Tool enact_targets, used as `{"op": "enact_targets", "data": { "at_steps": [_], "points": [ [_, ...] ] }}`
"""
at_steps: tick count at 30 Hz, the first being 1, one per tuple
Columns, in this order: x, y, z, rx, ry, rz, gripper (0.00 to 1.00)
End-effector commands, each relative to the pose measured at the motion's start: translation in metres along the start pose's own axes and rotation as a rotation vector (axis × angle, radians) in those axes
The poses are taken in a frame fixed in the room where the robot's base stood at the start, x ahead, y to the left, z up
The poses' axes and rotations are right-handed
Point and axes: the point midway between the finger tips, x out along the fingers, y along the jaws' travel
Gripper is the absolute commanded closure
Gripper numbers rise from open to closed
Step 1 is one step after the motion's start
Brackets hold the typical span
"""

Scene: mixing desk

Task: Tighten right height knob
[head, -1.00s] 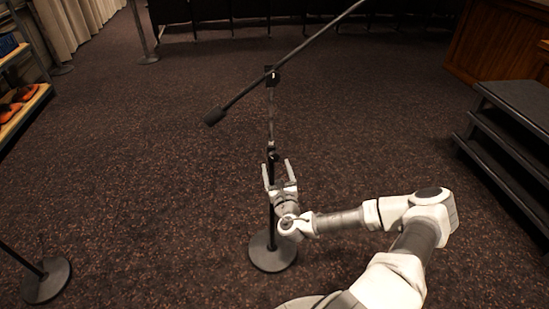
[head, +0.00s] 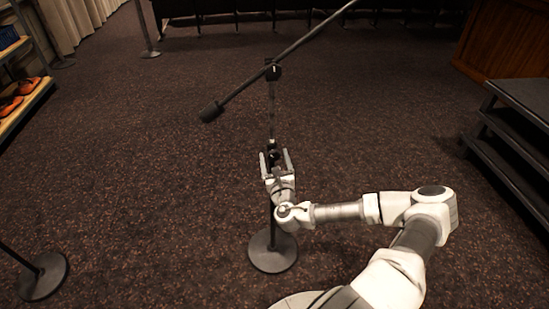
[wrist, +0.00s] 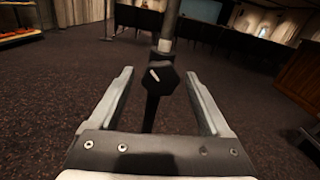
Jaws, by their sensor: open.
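The microphone stand has a round dark base (head: 273,254), an upright pole and a slanted boom (head: 285,55) on top. In the wrist view a black height knob (wrist: 161,79) with a light mark sits on the pole, where the thin upper tube meets the thicker lower tube. My gripper (head: 275,155) is open around the line of the stand's pole, at the height of the knob. In the wrist view my gripper's fingers (wrist: 158,80) stand to the left and right of the knob, with a gap on each side. In the head view the knob is largely hidden between the fingers.
Another stand's round base (head: 43,276) is at lower left. A shelf (head: 25,90) with orange items is at the left edge. Dark steps (head: 510,130) stand at right, near a wooden cabinet (head: 510,40). The carpet around the stand is clear.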

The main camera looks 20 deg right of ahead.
Motion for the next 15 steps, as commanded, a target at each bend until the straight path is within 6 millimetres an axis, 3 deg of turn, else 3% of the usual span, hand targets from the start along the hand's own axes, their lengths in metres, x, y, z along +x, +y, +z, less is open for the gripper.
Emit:
{"op": "enact_targets", "data": {
  "at_steps": [1,12,15],
  "points": [
    [0.0000,0.0000,0.0000,0.000,0.000,0.000,0.21],
    [0.0000,0.0000,-0.0001,0.000,0.000,0.000,0.87],
    [0.0000,0.0001,-0.0001,0.000,0.000,0.000,1.00]
  ]
}}
